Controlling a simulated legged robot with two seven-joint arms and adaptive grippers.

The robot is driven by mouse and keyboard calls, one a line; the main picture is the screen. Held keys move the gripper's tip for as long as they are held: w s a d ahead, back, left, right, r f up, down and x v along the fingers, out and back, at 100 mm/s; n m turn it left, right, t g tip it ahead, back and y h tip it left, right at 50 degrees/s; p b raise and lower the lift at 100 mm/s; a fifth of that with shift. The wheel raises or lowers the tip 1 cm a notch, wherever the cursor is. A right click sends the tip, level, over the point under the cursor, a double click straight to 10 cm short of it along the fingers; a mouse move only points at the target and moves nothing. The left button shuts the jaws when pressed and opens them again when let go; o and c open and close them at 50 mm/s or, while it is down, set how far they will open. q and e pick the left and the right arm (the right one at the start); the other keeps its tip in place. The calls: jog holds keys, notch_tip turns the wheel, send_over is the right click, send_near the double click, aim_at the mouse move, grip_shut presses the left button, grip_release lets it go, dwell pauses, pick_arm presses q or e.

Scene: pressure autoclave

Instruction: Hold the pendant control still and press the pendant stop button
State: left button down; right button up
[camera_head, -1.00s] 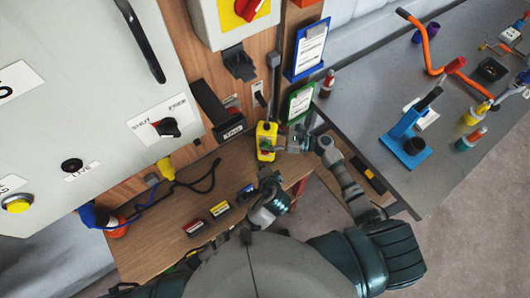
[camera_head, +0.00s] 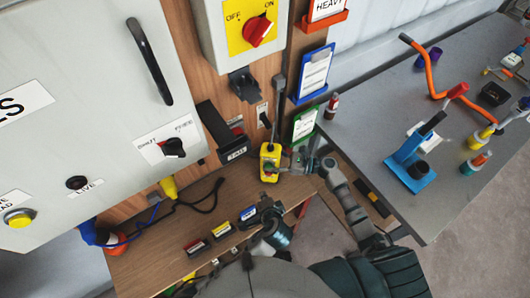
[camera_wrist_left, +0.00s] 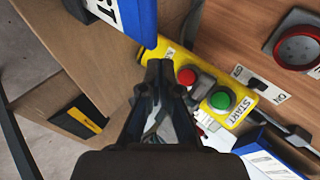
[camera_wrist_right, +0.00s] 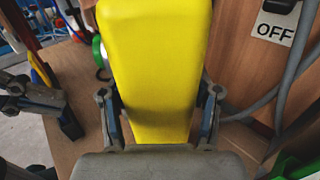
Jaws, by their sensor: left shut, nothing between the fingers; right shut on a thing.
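The yellow pendant control (camera_head: 269,160) hangs upright on its grey cable beside the wooden panel. In the left wrist view its face (camera_wrist_left: 237,117) shows a red button (camera_wrist_left: 187,76) and a green button (camera_wrist_left: 221,100) marked START. My right gripper (camera_head: 298,162) is shut on the pendant from the right; in the right wrist view the yellow body (camera_wrist_right: 155,70) lies between its fingers. My left gripper (camera_head: 265,205) is shut and empty, below and apart from the pendant in the head view. In the left wrist view its fingertips (camera_wrist_left: 160,68) overlap the pendant beside the red button.
Small labelled blocks (camera_head: 222,230) stand on the wooden shelf (camera_head: 150,257) near my left gripper. A blue document holder (camera_head: 313,73) and a green one (camera_head: 305,122) hang close by. The grey table (camera_head: 450,200) is at the right.

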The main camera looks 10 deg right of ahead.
jog(key=o, duration=1.6)
